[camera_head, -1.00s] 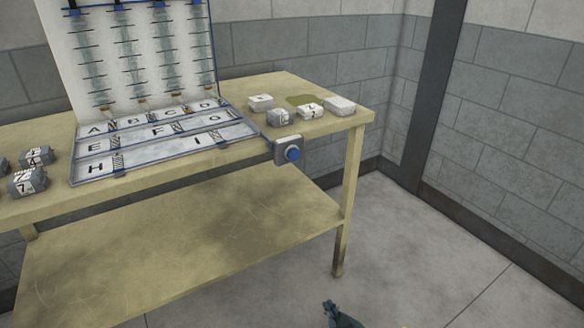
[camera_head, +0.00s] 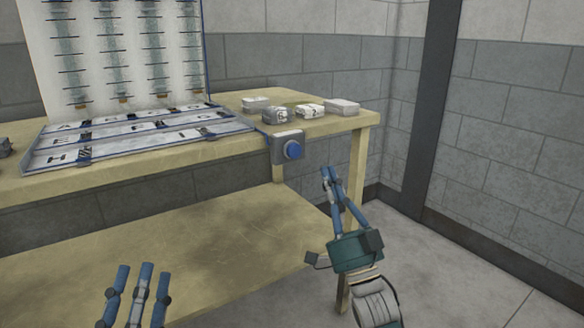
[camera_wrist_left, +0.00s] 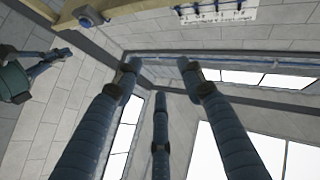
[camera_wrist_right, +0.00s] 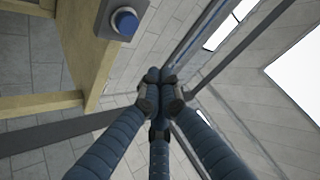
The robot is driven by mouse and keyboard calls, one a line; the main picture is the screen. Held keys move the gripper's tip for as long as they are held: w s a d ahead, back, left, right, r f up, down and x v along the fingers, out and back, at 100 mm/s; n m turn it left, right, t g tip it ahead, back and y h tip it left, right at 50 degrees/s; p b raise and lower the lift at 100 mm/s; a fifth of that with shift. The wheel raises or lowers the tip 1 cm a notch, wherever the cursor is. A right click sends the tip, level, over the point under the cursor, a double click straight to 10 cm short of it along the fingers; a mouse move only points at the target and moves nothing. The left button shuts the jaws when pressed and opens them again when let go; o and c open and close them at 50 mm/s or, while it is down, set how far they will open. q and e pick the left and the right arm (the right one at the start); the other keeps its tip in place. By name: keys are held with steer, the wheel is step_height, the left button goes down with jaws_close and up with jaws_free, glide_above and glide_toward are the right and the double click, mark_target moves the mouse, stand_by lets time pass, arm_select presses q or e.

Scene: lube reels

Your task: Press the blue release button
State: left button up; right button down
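The blue release button (camera_head: 293,150) sits on a grey box (camera_head: 278,146) fixed to the front edge of the table. It also shows in the right wrist view (camera_wrist_right: 125,22) at the top and in the left wrist view (camera_wrist_left: 84,21) at the upper left. My right gripper (camera_head: 330,172) has its fingertips together and empty, just right of and below the button in the head view, apart from it. My left gripper (camera_head: 142,272) is open and empty, low at the left, in front of the table's lower shelf. Its fingers are spread in the left wrist view (camera_wrist_left: 160,75).
The yellowish table (camera_head: 130,167) has a lower shelf (camera_head: 220,230) and a front right leg. A lettered tray (camera_head: 130,137) with an upright panel (camera_head: 120,50) stands on top. Several small grey blocks (camera_head: 277,115) lie at the right end. Open floor lies to the right.

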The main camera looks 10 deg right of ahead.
arm_select(q)
steer(key=shift+s+a+r, duration=0.15)
steer(key=shift+s+r, duration=0.35)
steer(key=shift+r, duration=0.2)
arm_select(e)
steer(key=shift+s+r+t, duration=0.3)
steer(key=shift+s+r, duration=0.1)
steer(key=shift+r, duration=0.35)
